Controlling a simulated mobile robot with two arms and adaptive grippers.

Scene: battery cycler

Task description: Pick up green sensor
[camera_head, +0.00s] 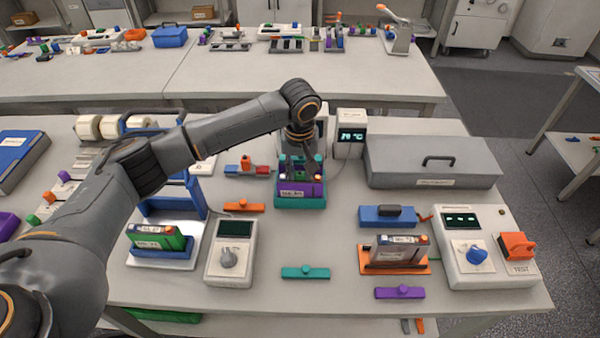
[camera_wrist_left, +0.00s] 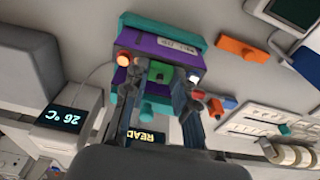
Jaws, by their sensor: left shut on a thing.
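The green sensor (camera_wrist_left: 159,71) is a small green block on top of a purple battery module, between my left gripper's fingertips in the left wrist view. My left gripper (camera_wrist_left: 158,76) is shut on it; in the head view the gripper (camera_head: 299,172) reaches down over the purple module, and the arm and fingers partly hide the sensor. The purple module (camera_head: 290,193) with a white label sits in a teal holder (camera_head: 300,204) on the bench. An orange-white lit spot shows beside the left finger in the wrist view. My right gripper is not in view.
A temperature display (camera_head: 351,136) and a grey case (camera_head: 432,163) stand right of the module. An orange bar (camera_head: 244,207) and a dial box (camera_head: 231,255) are at its left. A teal bar (camera_head: 305,272) lies in front, with clear bench around it.

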